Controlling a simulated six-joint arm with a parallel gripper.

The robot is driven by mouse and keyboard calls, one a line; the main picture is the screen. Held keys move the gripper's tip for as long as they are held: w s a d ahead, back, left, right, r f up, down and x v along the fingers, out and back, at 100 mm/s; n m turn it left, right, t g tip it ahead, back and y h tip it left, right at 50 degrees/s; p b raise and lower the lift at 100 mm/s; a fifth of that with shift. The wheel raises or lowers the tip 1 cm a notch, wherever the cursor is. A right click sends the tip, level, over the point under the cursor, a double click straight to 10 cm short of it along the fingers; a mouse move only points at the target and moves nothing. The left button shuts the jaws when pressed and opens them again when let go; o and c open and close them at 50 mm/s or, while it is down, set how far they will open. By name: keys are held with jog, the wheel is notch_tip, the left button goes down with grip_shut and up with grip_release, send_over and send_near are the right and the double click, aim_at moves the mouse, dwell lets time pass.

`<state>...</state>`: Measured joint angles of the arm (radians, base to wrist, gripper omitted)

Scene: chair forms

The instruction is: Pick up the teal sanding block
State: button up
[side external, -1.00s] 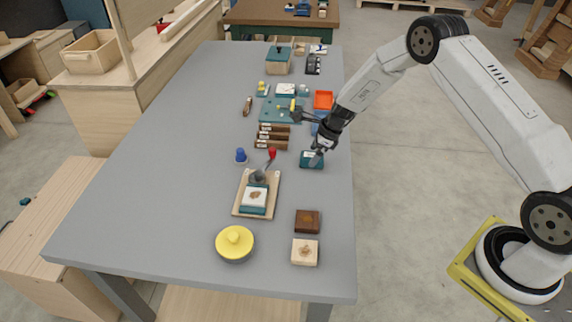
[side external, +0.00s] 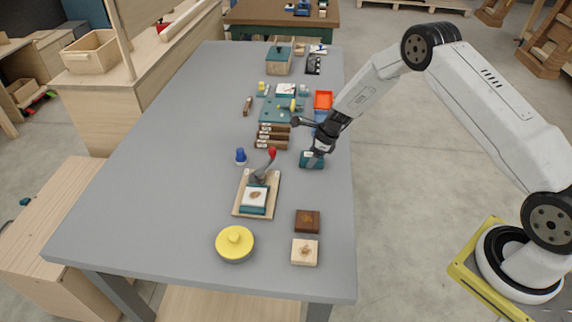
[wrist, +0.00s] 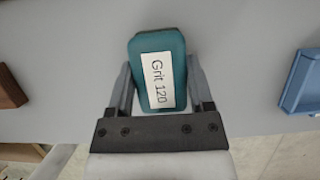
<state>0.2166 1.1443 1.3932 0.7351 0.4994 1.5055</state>
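The teal sanding block (side external: 312,160) lies on the grey bench near its right edge. In the wrist view the block (wrist: 174,101) shows a white "Grit 120" label and sits slightly turned between my fingers. My gripper (side external: 316,153) points down at the block from above. In the wrist view my gripper (wrist: 160,62) has one finger on each side of the block, apart, with the block's near end between them. The fingers look open; any contact with its sides is hard to make out.
Brown wooden pieces (side external: 271,137) lie left of the block, with a blue tray (side external: 320,117) and an orange tray (side external: 323,99) behind. A wooden board (side external: 240,206), a yellow-lidded pot (side external: 235,241) and two small square blocks (side external: 306,221) stand in front. The bench's left side is clear.

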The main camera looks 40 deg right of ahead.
jog(key=shift+c, duration=1.1)
jog(key=shift+r, duration=0.15)
jog(key=shift+r, duration=0.75)
jog(key=s+a+r, duration=0.1)
jog(key=s+r, duration=1)
jog(key=s, duration=0.3)
jog(key=shift+a, duration=0.2)
jog(key=shift+r, duration=0.1)
